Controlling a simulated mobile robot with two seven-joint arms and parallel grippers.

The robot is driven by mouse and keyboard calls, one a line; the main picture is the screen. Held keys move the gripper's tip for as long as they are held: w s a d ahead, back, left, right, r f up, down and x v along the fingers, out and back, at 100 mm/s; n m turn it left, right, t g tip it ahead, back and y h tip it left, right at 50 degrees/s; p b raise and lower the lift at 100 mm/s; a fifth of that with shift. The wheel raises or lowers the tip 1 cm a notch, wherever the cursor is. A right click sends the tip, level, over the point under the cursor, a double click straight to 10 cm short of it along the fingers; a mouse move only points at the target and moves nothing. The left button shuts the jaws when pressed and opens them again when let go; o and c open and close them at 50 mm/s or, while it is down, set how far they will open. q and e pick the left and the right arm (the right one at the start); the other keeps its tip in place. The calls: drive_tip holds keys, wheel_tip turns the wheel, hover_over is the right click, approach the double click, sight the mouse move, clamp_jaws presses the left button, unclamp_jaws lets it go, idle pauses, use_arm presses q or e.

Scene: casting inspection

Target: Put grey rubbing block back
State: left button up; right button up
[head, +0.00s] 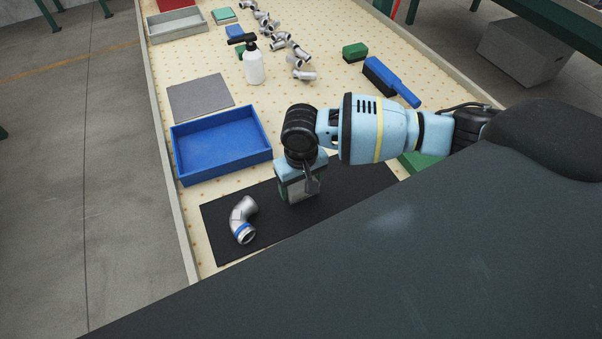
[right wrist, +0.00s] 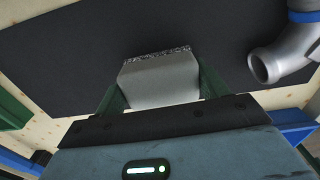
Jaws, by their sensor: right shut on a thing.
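The grey rubbing block (right wrist: 160,82) is between the two green fingers of my right gripper (right wrist: 162,92) in the right wrist view. It is pale grey with a speckled dark edge at its far end. In the head view my right gripper (head: 300,192) points down over the black mat (head: 345,187), shut on the block, which is mostly hidden there. I cannot tell whether the block touches the mat. My left gripper is not in view.
A metal pipe elbow (head: 242,218) with a blue band lies on the mat, left of the gripper. An empty blue tray (head: 222,170), a grey sheet (head: 200,97), a spray bottle (head: 253,66) and a blue-handled brush (head: 391,82) lie beyond. Several elbows lie at the back.

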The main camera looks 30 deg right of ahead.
drive_tip(key=shift+f, duration=0.4)
drive_tip(key=shift+f, duration=0.3)
drive_tip(key=o, duration=1)
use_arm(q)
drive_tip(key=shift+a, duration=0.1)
use_arm(e)
drive_tip(key=shift+s+f+b, duration=0.1)
drive_tip(key=shift+f+b, duration=0.05)
drive_tip(key=shift+b, duration=0.35)
drive_tip(key=r, duration=0.5)
drive_tip(key=r+p, duration=0.1)
drive_tip(key=r, duration=0.1)
drive_tip(key=shift+w+r, duration=0.2)
drive_tip(key=shift+w, duration=0.2)
drive_tip(key=shift+r, duration=0.45)
